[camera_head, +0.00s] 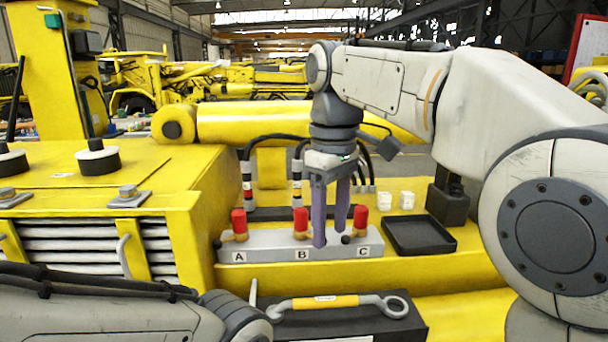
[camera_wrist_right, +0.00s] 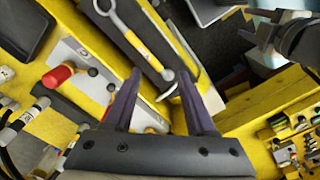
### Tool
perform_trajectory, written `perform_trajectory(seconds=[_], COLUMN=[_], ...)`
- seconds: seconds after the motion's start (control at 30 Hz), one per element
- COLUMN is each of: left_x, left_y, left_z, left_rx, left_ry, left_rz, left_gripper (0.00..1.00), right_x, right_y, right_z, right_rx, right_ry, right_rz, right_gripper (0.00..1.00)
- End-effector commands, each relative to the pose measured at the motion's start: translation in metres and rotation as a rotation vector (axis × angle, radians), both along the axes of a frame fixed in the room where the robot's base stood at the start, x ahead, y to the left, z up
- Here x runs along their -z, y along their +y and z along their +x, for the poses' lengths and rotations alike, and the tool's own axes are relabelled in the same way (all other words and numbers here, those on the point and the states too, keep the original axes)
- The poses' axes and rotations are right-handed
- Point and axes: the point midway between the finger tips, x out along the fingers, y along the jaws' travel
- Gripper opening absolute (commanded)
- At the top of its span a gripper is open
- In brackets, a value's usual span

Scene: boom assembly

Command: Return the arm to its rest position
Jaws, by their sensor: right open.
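My right gripper (camera_head: 330,236) hangs pointing down from the arm at the right, its two purple-grey fingers apart and nothing between them. In the head view it overlaps the grey valve block (camera_head: 262,246) between the valves marked B and C. In the right wrist view the open fingers (camera_wrist_right: 160,95) show with the valve block below and left of them. My left arm (camera_head: 110,320) lies low at the left of the head view, its gripper out of that frame. A dark gripper-like part (camera_wrist_right: 268,28) of it seems to show at the wrist view's upper right; its jaws are unclear.
Red-capped valves (camera_head: 239,222) stand on the block. A wrench (camera_head: 335,302) with a yellow handle lies on a dark box in front. A black tray (camera_head: 418,235) and white cubes (camera_head: 407,200) sit to the right. Hoses (camera_head: 272,140) rise behind; a yellow housing (camera_head: 190,215) stands left.

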Motion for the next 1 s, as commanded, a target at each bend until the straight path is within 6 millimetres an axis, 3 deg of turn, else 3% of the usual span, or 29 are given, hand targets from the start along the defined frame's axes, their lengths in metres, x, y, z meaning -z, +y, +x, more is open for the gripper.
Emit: perform_trajectory(seconds=[0.37, 0.57, 0.77, 0.87, 1.0], left_x=[0.01, 0.02, 0.035, 0.047, 0.066], left_y=[0.0, 0.0, 0.0, 0.0, 0.0], left_z=[0.0, 0.0, 0.0, 0.0, 0.0], left_rx=[-0.001, -0.001, -0.002, -0.003, -0.004], left_ry=[0.0, 0.0, 0.0, 0.0, 0.0], left_rz=[0.0, 0.0, 0.0, 0.0, 0.0], left_gripper=[0.5, 0.5, 0.5, 0.5, 0.5], right_x=[0.029, 0.059, 0.107, 0.143, 0.208], right_y=[0.01, 0.016, 0.022, 0.024, 0.02], right_z=[-0.015, -0.033, -0.063, -0.087, -0.133], right_rx=[0.01, 0.029, 0.06, 0.082, 0.128], right_ry=[0.0, 0.002, 0.003, 0.006, 0.008], right_rz=[0.011, 0.02, 0.036, 0.047, 0.066], right_gripper=[0.56, 0.56, 0.56, 0.56, 0.56])
